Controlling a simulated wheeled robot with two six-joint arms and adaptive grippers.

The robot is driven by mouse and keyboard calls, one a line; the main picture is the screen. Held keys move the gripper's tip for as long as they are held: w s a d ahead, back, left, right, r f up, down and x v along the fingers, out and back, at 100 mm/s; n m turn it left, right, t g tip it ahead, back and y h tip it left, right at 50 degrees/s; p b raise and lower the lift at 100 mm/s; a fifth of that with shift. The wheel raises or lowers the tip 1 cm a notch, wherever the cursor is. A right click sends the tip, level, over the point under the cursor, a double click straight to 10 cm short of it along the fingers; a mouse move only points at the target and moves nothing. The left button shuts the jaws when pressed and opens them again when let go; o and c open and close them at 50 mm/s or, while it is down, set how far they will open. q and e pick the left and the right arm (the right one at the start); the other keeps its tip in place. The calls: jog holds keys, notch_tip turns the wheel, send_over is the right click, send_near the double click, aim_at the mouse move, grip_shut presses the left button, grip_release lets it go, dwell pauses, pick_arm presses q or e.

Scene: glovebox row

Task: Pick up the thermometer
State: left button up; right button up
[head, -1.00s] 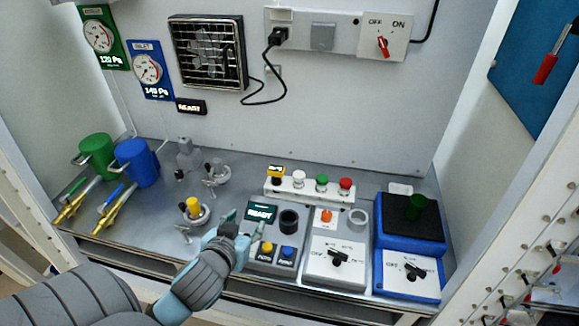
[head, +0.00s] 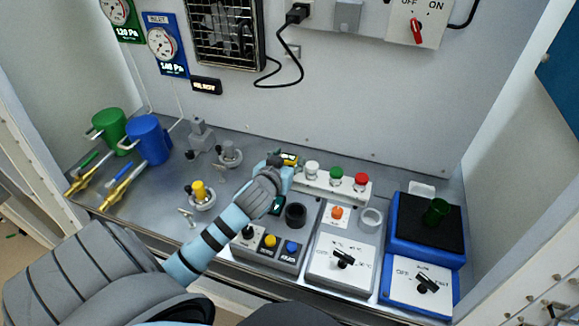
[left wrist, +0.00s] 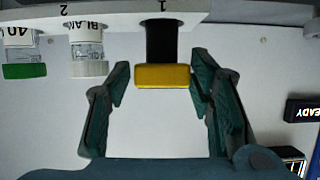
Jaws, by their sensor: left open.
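No thing shows a readable mark that names it a thermometer. A yellow-capped black piece (left wrist: 162,76) stands in the first slot of the white rack (left wrist: 120,20); its yellow and black top also shows in the head view (head: 289,159). My left gripper (left wrist: 160,66) is open, with one finger on each side of the piece and small gaps showing. In the head view my left gripper (head: 283,166) is at the rack's left end and partly hides the piece. My right gripper is not in view.
A white-capped vial (left wrist: 88,55) and a green-capped vial (left wrist: 24,58) stand further along the rack, and a red-capped one (head: 361,180) at its right end. Boxes with knobs (head: 340,262) and the blue device (head: 425,248) fill the front right.

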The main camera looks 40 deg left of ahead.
pick_arm(q)
jog(key=shift+w+a+f, duration=0.2)
jog(key=shift+w+f, duration=0.05)
jog(key=shift+w, duration=0.1)
jog(key=shift+s+r, duration=0.1)
jog(key=shift+c, duration=1.4)
jog(key=c, duration=0.7)
